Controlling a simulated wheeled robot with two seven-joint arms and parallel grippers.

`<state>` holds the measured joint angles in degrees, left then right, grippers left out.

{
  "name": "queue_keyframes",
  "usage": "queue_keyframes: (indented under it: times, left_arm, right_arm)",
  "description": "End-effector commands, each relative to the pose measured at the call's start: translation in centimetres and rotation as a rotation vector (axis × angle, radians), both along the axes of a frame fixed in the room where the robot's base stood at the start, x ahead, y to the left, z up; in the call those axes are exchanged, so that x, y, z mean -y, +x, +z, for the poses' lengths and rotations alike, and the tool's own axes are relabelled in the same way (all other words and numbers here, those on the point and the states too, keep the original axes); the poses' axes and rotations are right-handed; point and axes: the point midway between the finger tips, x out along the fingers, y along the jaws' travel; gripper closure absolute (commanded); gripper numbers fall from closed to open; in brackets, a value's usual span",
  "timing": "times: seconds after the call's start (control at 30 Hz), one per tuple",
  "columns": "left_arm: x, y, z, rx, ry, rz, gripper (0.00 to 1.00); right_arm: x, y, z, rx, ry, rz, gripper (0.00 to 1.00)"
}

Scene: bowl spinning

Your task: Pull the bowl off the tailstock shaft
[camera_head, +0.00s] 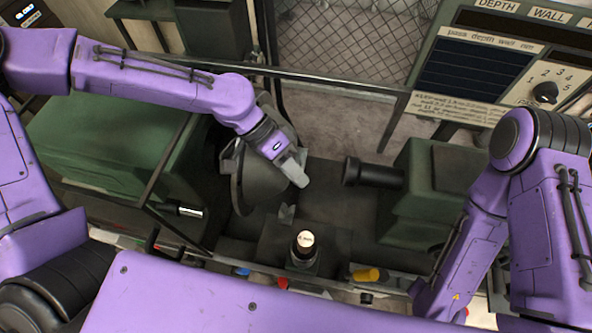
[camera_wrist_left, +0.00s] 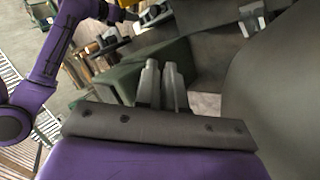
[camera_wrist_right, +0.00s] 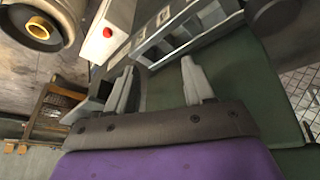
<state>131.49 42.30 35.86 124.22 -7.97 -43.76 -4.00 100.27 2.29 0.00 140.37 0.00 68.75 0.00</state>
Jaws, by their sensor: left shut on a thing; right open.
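The dark grey bowl (camera_head: 262,186) is at the left-middle in the head view, beside the green housing, its wide edge turned left. A large dark curved surface at the right of the left wrist view looks like the bowl (camera_wrist_left: 285,95). The black tailstock shaft (camera_head: 375,174) points left from the green tailstock, with a clear gap between its visible end and the bowl. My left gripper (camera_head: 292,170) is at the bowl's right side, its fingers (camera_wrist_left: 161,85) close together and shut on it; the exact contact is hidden. My right gripper (camera_wrist_right: 158,85) is open and empty.
The green housing (camera_head: 110,150) stands left and the green tailstock (camera_head: 430,185) right. A black-capped post with a pale top (camera_head: 305,240) stands front middle. A yellow-handled item (camera_head: 368,275) lies near the front edge. A control panel (camera_head: 500,75) is at the upper right.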

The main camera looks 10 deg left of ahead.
Motion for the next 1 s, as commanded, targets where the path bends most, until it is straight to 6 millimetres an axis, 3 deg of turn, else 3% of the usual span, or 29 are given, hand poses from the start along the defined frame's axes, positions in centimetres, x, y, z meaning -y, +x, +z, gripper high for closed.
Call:
queue_keyframes:
  times: [1.0]
  left_arm:
    - [0.0, 0.0, 2.1, 0.001, -0.001, 0.0, 1.0]
  right_arm:
    - [0.0, 0.0, 0.2, 0.0, 0.0, 0.0, 0.47]
